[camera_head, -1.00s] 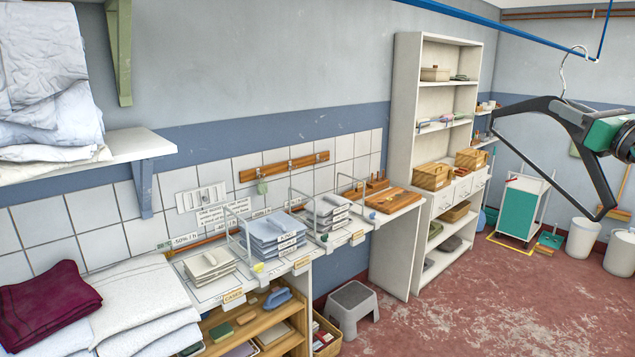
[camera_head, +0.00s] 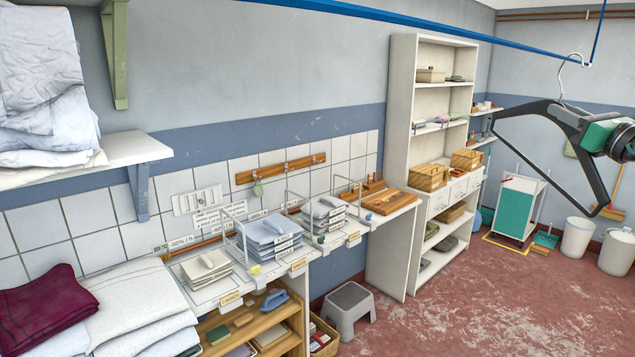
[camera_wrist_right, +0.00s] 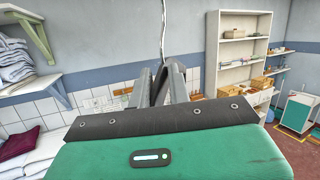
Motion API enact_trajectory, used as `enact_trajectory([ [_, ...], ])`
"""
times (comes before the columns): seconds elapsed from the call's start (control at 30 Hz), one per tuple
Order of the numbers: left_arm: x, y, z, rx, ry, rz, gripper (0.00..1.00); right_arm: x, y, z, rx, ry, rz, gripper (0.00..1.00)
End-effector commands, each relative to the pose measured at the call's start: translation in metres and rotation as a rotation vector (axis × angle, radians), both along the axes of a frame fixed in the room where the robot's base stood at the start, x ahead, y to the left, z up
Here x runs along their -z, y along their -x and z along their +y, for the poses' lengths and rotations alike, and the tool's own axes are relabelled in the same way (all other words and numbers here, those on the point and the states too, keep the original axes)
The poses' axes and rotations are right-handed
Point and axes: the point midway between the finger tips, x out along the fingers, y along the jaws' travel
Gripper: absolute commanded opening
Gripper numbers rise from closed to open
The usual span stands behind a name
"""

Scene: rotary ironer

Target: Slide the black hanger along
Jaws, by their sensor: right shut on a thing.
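The black hanger (camera_head: 536,106) hangs at the right of the head view. Its wire hook (camera_head: 562,75) reaches up to the blue rail (camera_head: 430,27), close to the rail's far corner. My right gripper (camera_head: 582,122), with a green body, comes in from the right edge and is shut on the hanger near its neck. In the right wrist view the two grey fingers (camera_wrist_right: 158,88) hold the dark hanger between them. The hook wire (camera_wrist_right: 162,35) rises above them. My left gripper is not in view.
A tall white shelf unit (camera_head: 401,150) stands behind and left of the hanger. A grey step stool (camera_head: 348,305) is on the red floor. The space around the hanger looks clear.

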Motion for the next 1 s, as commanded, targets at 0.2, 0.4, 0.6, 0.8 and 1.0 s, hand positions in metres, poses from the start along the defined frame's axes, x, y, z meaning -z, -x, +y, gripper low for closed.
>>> enact_trajectory([
  [0.2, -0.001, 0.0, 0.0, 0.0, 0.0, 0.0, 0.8, -0.001, -0.002, -0.002, -0.001, -0.002, 0.001, 0.0],
  [0.4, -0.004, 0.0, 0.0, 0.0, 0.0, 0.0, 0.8, -0.001, -0.01, -0.011, -0.001, -0.002, 0.0, 0.0],
  [0.6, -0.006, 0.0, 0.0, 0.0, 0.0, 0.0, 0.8, -0.001, -0.017, -0.021, -0.001, -0.002, 0.001, 0.0],
  [0.8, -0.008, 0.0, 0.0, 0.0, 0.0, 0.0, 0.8, -0.002, -0.025, -0.03, -0.001, -0.002, 0.0, 0.0],
  [1.0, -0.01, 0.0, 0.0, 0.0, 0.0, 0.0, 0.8, -0.001, -0.033, -0.039, -0.001, -0.002, 0.001, 0.0],
])
